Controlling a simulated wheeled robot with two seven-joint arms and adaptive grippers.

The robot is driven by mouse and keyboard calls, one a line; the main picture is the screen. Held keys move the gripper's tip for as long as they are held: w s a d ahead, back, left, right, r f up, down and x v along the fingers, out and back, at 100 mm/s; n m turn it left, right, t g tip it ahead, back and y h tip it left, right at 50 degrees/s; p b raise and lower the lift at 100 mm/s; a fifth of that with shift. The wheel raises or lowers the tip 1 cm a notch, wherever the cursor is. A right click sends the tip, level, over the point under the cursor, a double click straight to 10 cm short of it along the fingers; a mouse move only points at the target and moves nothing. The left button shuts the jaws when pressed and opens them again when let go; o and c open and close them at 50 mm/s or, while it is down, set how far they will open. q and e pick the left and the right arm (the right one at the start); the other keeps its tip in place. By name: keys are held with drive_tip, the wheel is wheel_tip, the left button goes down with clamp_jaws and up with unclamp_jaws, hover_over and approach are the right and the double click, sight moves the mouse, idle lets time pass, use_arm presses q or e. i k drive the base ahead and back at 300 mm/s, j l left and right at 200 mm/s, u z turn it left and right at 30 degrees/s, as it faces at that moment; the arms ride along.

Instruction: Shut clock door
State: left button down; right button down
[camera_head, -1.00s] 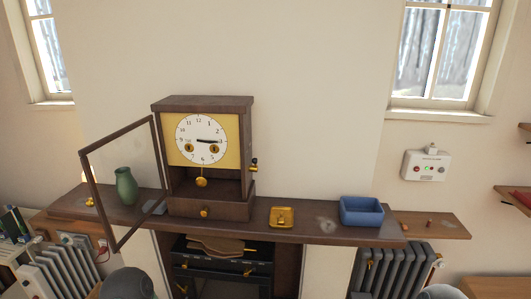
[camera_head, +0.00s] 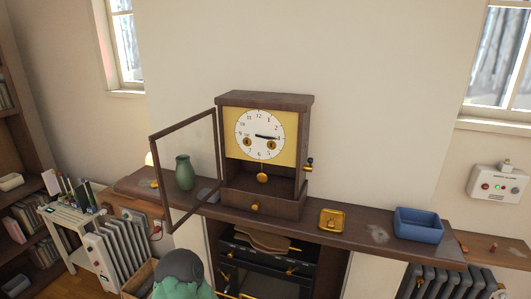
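A dark wooden mantel clock (camera_head: 308,150) stands on the mantel shelf, with a white dial (camera_head: 260,133) on a yellow face and a brass pendulum (camera_head: 262,178). Its glazed, dark-framed clock door (camera_head: 161,185) is wide open, swung out to the left and towards me from the left side of the case. The clock front is uncovered. A small drawer (camera_head: 275,207) with a brass knob is closed in the clock's base. A key or crank (camera_head: 309,164) sticks out on the right side. Neither of my grippers shows in the head view.
A green vase (camera_head: 184,172) stands behind the door's glass. A brass dish (camera_head: 332,220) and a blue box (camera_head: 418,225) sit right of the clock on the shelf (camera_head: 373,236). A rounded grey and green shape (camera_head: 182,275) rises at the bottom edge.

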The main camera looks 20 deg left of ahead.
sight(159, 184)
drive_tip(key=j+z, duration=0.1)
drive_tip(key=j, duration=0.5)
drive_tip(key=j+z, duration=0.1)
drive_tip(key=j, duration=0.55)
drive_tip(key=k+j+z, duration=0.1)
drive_tip(key=j, duration=0.5)
drive_tip(key=j+z, duration=0.1)
drive_tip(key=j, duration=0.5)
drive_tip(key=k+j+z, duration=0.1)
drive_tip(key=j, duration=0.5)
